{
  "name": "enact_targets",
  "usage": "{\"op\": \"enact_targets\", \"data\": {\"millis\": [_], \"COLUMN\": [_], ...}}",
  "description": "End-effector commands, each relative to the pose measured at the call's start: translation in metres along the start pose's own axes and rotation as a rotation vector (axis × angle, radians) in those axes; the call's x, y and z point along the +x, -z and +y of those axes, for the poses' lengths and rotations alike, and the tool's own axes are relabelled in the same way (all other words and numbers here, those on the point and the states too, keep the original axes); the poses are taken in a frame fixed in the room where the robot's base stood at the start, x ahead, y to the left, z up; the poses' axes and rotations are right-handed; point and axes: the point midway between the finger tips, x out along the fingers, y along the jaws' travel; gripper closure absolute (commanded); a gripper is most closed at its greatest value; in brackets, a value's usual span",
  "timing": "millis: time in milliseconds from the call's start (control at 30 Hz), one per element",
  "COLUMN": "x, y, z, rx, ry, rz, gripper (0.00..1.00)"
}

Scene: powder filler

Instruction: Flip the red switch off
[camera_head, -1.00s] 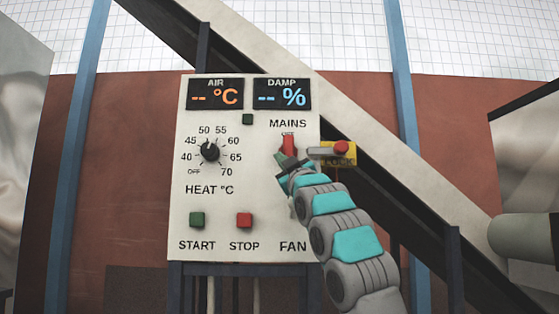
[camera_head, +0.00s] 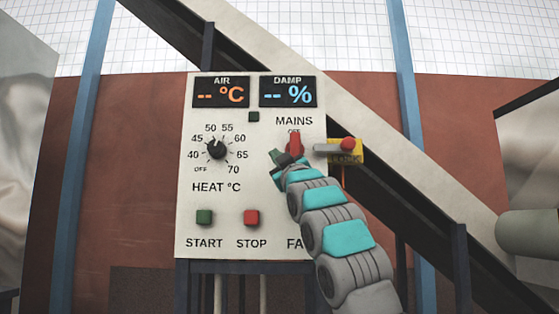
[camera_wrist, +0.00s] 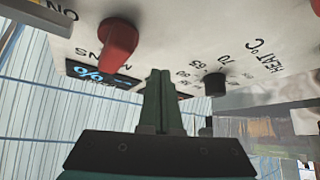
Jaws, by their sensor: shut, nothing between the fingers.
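The red switch (camera_head: 295,145) is on the right of the white panel, under the MAINS label. Its handle stands upright, its tip just below the small OFF label. In the wrist view the red handle (camera_wrist: 118,42) points towards the upside-down MAINS lettering, and an ON label shows at the upper left. My gripper (camera_head: 276,156) is just left of the handle's lower part in the head view. In the wrist view my gripper (camera_wrist: 161,85) is shut and empty, with a visible gap between its fingers and the handle. The switch's base is partly hidden by my arm.
The panel (camera_head: 185,215) also carries a black heat dial (camera_head: 216,149), a green START button (camera_head: 204,217) and a red STOP button (camera_head: 251,217). A red button on a yellow box (camera_head: 348,146) sits to the right of the switch. My arm partly covers the FAN label.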

Motion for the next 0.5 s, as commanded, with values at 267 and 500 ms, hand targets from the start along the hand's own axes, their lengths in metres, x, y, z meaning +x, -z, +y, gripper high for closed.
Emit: {"op": "enact_targets", "data": {"millis": [267,500], "x": [-0.019,-0.046], "y": [0.007,0.017], "z": [0.01,0.028], "rx": [0.001,0.0], "ry": [0.001,0.001], "rz": [0.005,0.007], "gripper": [1.0,1.0]}}
